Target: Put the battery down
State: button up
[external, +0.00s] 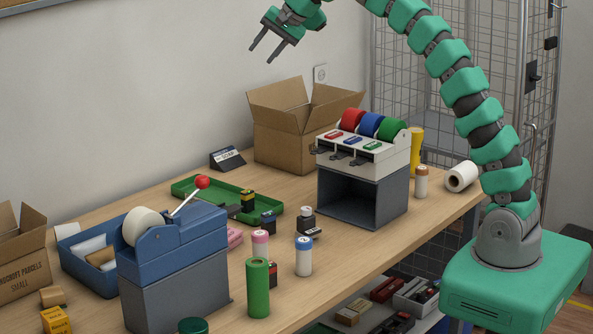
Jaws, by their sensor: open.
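My gripper (262,54) is high above the back of the counter, in front of the wall. Its two fingers are apart, with nothing visible between them. No thing is clearly marked as the battery. A small black and yellow block (247,201) stands at the near right edge of the green tray (188,186) and may be the battery, but it is too small to tell. My gripper is well above it and not touching it.
A blue tape dispenser (180,241) with a red-knobbed lever stands at front left. A grey unit with coloured rolls (362,180) stands right of the tray, before an open carton (290,135). Upright bottles and a green cylinder (258,290) crowd the front edge.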

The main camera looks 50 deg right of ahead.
jog(key=s+d+r+n+t+h, duration=0.1)
jog(key=s+r+n+t, duration=0.3)
jog(key=s+r, duration=0.9)
jog(key=s+d+r+n+t+h, duration=0.2)
jog(key=s+r+n+t, duration=0.2)
jog(key=s+r, duration=0.9)
jog(key=s+n, duration=0.1)
jog(key=n, duration=0.1)
jog(key=shift+d+n+t, duration=0.35)
jog(key=shift+n+t, duration=0.05)
jog(key=shift+s, duration=0.1)
